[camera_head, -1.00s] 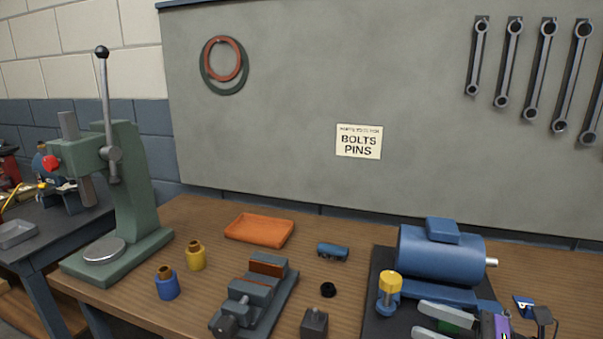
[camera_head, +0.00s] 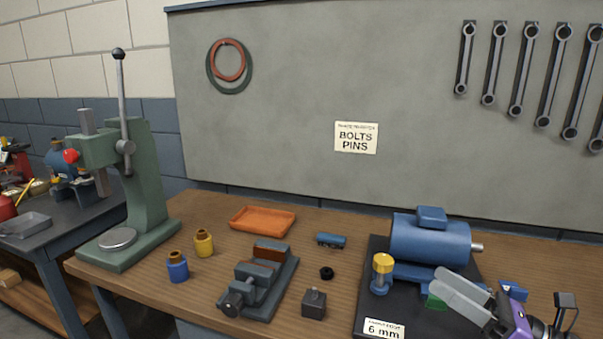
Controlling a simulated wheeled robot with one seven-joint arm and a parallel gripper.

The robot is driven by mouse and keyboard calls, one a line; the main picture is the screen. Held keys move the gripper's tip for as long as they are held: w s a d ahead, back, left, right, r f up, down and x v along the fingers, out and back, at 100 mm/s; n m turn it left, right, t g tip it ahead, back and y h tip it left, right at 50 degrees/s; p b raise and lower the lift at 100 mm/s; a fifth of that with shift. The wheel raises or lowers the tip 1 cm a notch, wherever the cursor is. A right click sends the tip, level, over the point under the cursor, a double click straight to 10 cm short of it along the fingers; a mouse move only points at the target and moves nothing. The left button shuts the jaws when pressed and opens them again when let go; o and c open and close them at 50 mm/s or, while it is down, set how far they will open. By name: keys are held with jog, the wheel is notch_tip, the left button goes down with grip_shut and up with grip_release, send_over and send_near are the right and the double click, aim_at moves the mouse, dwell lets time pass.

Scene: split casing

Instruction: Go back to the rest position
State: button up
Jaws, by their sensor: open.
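My gripper (camera_head: 453,291) is at the lower right, its two pale fingers pointing left over the dark mat (camera_head: 376,301). Its jaws are open, and I see nothing held between them. A green piece (camera_head: 436,302) shows beside and partly behind the fingers. The blue motor-like casing (camera_head: 430,240) with a metal shaft stands on the mat behind my gripper. A yellow-topped blue part (camera_head: 382,273) stands on the mat to the left of the fingers.
On the wooden bench stand a vise (camera_head: 258,283), a dark block (camera_head: 314,304), a black ring (camera_head: 327,273), an orange tray (camera_head: 263,220), blue (camera_head: 177,267) and yellow (camera_head: 204,243) bottles, and a tall green press (camera_head: 140,190). A small blue piece (camera_head: 513,291) lies by my gripper.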

jog(key=s+d+m+t+h, duration=0.1)
jog(key=s+m+t+h, duration=0.55)
jog(key=m, duration=0.85)
jog(key=s+d+m+t+h, duration=0.1)
jog(key=s+m+t+h, duration=0.6)
jog(key=m, duration=0.7)
jog(key=s+a+f+m+g+h, duration=0.1)
jog(key=s+f+m+g, duration=0.3)
jog(key=s, duration=0.5)
jog(key=s+a+f+m+g+h, duration=0.1)
jog(key=s+a+f+m+g, duration=0.3)
jog(key=s, duration=0.5)
jog(key=s+a+f+m+g+h, duration=0.1)
jog(key=s+f+m+g, duration=0.3)
jog(key=s, duration=0.6)
notch_tip(320, 180, down, 3)
jog(key=shift+a+f+m, duration=0.15)
jog(key=shift+a+m, duration=0.75)
jog(key=shift+m, duration=0.1)
